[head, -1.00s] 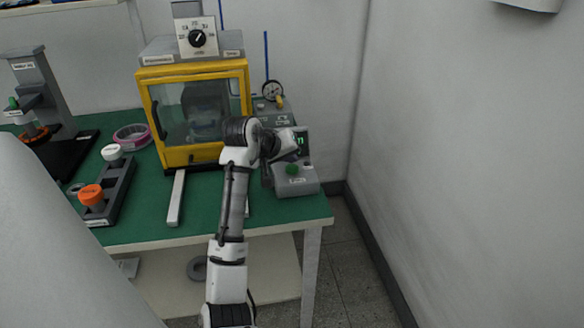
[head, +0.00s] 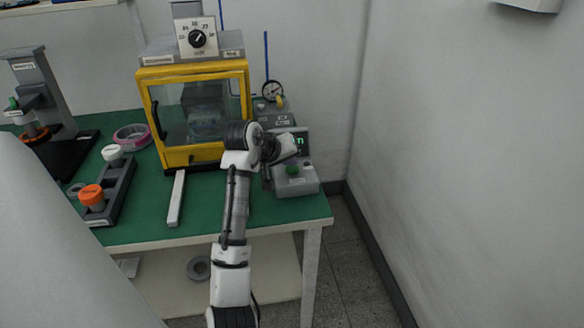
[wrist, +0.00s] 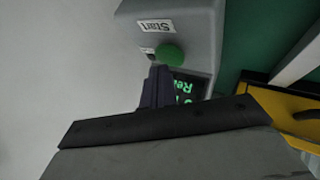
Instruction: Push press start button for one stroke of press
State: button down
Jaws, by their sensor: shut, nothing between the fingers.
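The green start button (head: 292,170) is on the grey control box (head: 297,187) at the right of the bench. In the wrist view the round green button (wrist: 170,54) is near the "Start" label (wrist: 155,27). My gripper (wrist: 158,70) is shut and empty, its dark fingertips just beside the button in the picture. I cannot tell whether they touch it. In the head view my wrist hides part of the box and the fingers are hard to make out. The press stands behind its yellow-framed glass door (head: 194,155), which looks closed.
A lit display (wrist: 187,88) with green text is on the box, partly hidden by my gripper. A pressure gauge (head: 272,90) stands behind. A dark holder (head: 116,190) with orange and white knobs lies to the left. The wall is close on the right.

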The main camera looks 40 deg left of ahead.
aim_at(290, 170)
jog(key=shift+f, duration=0.5)
dwell(0.6)
dwell(0.3)
jog(key=shift+r+p, duration=0.85)
jog(key=shift+r, duration=0.15)
notch_tip(290, 170, up, 5)
jog(key=p, duration=0.4)
jog(key=shift+p, duration=0.35)
